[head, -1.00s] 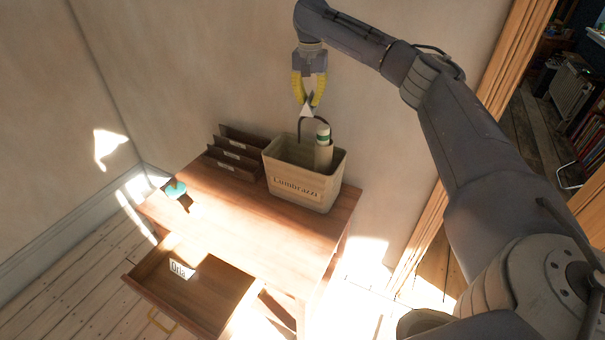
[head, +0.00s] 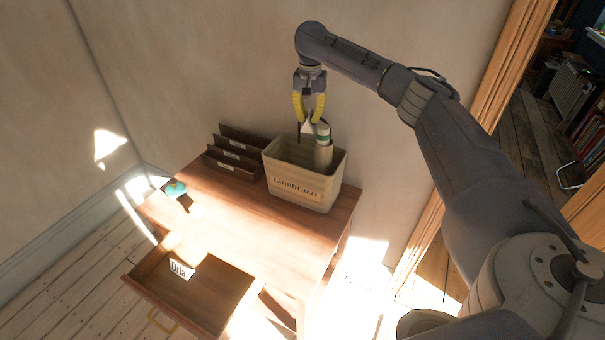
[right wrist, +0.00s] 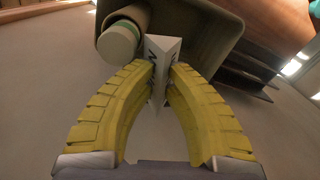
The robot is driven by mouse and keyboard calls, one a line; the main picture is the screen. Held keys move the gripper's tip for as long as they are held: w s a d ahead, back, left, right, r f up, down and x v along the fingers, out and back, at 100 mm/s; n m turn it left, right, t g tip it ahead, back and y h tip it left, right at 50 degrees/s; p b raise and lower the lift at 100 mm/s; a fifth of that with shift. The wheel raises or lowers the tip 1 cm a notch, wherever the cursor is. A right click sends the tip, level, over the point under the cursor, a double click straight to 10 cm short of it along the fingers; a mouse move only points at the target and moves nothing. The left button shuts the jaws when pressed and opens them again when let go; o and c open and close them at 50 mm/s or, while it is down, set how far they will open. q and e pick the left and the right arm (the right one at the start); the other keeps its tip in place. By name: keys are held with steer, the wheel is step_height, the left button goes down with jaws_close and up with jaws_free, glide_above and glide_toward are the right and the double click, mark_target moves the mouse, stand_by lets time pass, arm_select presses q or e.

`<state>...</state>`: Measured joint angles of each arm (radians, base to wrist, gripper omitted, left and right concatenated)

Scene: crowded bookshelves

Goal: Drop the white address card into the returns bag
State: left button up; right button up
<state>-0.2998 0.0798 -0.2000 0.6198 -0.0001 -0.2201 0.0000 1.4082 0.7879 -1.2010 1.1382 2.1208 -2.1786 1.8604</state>
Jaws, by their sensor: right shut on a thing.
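The white card (head: 307,128) is folded, with a triangular end, and is held between the yellow fingers of my right gripper (head: 308,121). In the right wrist view the card (right wrist: 162,48) shows dark marks on its faces, with the fingers (right wrist: 162,78) closed on both sides of it. The returns bag (head: 298,186) is a tan, open-topped bag lettered "Lumbrazzi" at the back of the desk. The gripper and card are above its opening, towards the back. My left gripper is not in view.
A pale cylinder with a green band (head: 323,150) stands up in the bag, close beside the card. A dark letter rack (head: 233,160) stands left of the bag. A teal object (head: 175,189) is at the desk's left. The open drawer (head: 215,290) holds a white "Orla" card (head: 182,268).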

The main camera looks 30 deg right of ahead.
steer(key=o, duration=0.8)
steer(key=shift+r, duration=0.1)
step_height(320, 180, up, 12)
steer(key=shift+f, duration=0.1)
stand_by(0.6)
